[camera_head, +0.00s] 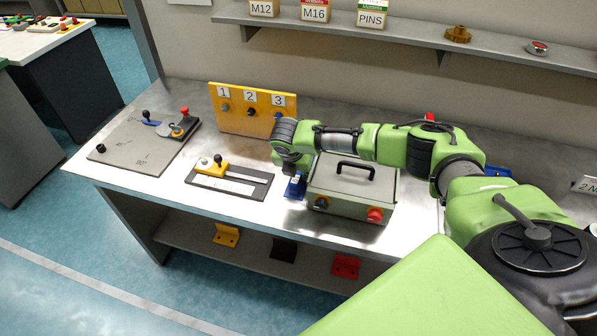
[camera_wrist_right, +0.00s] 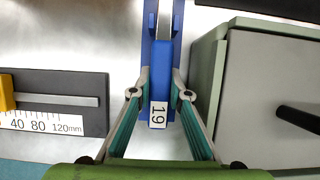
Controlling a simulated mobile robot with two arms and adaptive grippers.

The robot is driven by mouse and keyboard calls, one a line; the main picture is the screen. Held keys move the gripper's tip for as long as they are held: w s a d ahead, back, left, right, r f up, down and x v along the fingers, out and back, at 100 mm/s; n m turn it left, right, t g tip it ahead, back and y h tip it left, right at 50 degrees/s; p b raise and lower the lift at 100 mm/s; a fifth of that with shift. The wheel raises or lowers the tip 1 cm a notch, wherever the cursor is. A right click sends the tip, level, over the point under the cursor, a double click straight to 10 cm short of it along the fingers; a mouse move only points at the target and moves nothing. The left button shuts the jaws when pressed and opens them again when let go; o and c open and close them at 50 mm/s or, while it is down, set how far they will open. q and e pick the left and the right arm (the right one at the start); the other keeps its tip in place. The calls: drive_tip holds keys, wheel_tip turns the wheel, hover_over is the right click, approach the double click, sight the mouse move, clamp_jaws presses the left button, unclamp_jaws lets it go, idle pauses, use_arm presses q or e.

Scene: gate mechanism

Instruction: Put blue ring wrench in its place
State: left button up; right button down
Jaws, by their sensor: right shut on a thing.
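The blue ring wrench (camera_wrist_right: 161,70) is a long blue bar with a white "19" label, upright in the middle of the right wrist view. My right gripper (camera_wrist_right: 160,88) is shut on it, one finger on each side. Wider blue parts with two parallel rails (camera_wrist_right: 177,22) show around and beyond the bar; I cannot tell whether they belong to the wrench or to a holder under it. In the head view this blue piece (camera_head: 295,187) is below my right gripper (camera_head: 293,170), between the slider plate and the grey box. The wrench's ring is not clearly seen. My left gripper is out of view.
The grey box (camera_head: 350,200) with a black handle stands close to the right of the gripper. The black slider plate (camera_head: 230,187) with a scale lies to the left. A yellow numbered panel (camera_head: 252,112) stands behind. A grey lever board (camera_head: 135,143) is farther left.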

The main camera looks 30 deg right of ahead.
drive_tip(key=c, duration=1.8)
unclamp_jaws()
drive_tip(key=shift+c, duration=0.2)
drive_tip(key=shift+s, duration=0.1)
wheel_tip(320, 180, up, 7)
drive_tip(key=p, duration=0.8)
drive_tip(key=shift+d+r, duration=0.1)
drive_tip(key=shift+d, duration=0.05)
drive_tip(key=shift+a+f, duration=0.2)
